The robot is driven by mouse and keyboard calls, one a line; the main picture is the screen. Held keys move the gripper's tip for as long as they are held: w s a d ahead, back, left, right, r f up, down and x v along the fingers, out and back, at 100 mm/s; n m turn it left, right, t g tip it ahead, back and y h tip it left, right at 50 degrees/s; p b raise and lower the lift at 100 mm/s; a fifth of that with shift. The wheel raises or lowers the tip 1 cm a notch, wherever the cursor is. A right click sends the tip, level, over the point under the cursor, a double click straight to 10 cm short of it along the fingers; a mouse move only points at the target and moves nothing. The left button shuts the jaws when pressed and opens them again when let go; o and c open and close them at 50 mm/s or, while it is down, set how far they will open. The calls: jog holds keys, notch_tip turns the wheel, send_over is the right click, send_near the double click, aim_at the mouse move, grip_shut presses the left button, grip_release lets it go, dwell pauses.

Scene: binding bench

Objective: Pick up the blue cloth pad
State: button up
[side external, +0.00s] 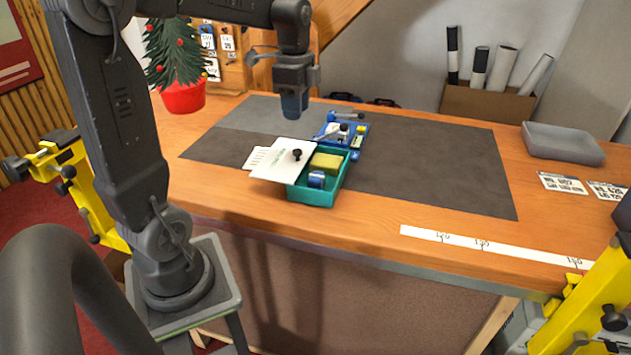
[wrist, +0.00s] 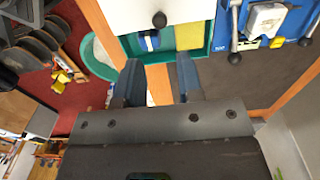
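A teal open box (side external: 318,197) stands on the dark mat, partly covered by a white lid (side external: 276,170) with a black knob. Inside it lie a yellow-green block (side external: 326,163) and a small blue item with a white band (side external: 316,180). The blue item may be the blue cloth pad; I cannot tell for sure. In the wrist view, the box (wrist: 210,52), the lid (wrist: 172,12), the yellow block (wrist: 189,36) and the blue item (wrist: 149,41) show beyond the fingers. My gripper (side external: 294,106) hangs above and behind the box, fingers down. Its two fingers (wrist: 160,84) are apart, with nothing between them.
A blue tray (side external: 354,148) with a white clamp-like device stands behind the box. A potted tree (side external: 182,96) stands at the back left, a grey tray (side external: 562,146) at the right. The mat (side external: 440,175) is clear on its right side.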

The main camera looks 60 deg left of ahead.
jog(key=shift+o, duration=0.4)
jog(key=shift+d, duration=0.1)
jog(key=m+t+y, duration=0.3)
jog(key=m, duration=1.5)
send_near(317, 176)
jog(key=x, duration=0.3)
jog(key=shift+f, duration=0.35)
jog(key=shift+x, duration=2.85)
